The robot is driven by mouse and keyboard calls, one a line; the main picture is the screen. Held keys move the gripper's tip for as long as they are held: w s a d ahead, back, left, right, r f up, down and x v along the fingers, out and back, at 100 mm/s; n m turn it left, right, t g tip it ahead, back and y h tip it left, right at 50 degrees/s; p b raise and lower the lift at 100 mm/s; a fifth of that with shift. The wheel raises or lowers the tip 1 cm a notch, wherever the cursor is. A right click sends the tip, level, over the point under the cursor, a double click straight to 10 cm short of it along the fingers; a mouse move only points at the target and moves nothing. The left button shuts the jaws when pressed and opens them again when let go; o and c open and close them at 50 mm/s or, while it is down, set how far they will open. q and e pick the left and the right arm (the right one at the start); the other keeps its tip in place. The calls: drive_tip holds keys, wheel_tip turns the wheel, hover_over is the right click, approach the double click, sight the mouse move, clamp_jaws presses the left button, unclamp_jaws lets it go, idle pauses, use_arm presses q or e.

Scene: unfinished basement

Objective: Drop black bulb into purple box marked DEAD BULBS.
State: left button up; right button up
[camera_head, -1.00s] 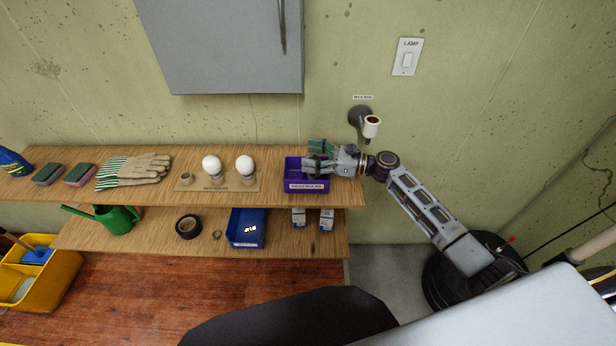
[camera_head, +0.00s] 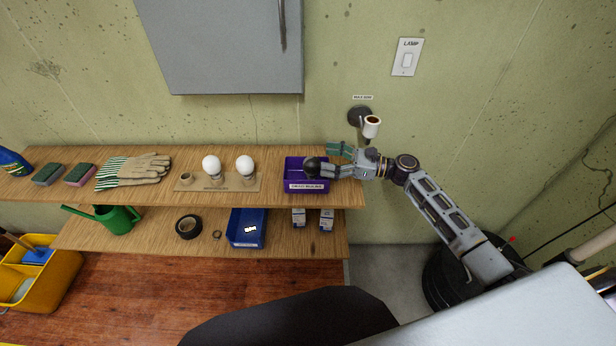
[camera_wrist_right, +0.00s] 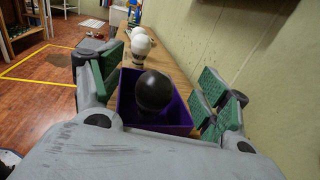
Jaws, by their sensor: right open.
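The purple box (camera_head: 293,182) stands at the right end of the upper shelf, with a white label reading DEAD BULBS on its front. The black bulb (camera_head: 312,167) is at the box's right side, and in the right wrist view the bulb (camera_wrist_right: 154,91) shows within the outline of the box (camera_wrist_right: 184,116). I cannot tell whether it rests on the bottom. My right gripper (camera_head: 332,161) is open at the right edge of the box, beside the bulb. In the right wrist view, its green-padded fingers are spread apart on both sides. My left gripper is not in view.
Two white bulbs (camera_head: 211,163) stand in a holder left of the box. Gloves (camera_head: 135,171) and sponges lie further left. A blue bin (camera_head: 247,228) is on the lower shelf. A lamp socket (camera_head: 371,127) juts from the wall behind my right arm.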

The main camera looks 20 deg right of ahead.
drive_tip(key=v, duration=0.6)
drive_tip(key=shift+d, duration=0.15)
drive_tip(key=shift+s+f, duration=0.1)
drive_tip(key=shift+s, duration=0.05)
idle(0.8)
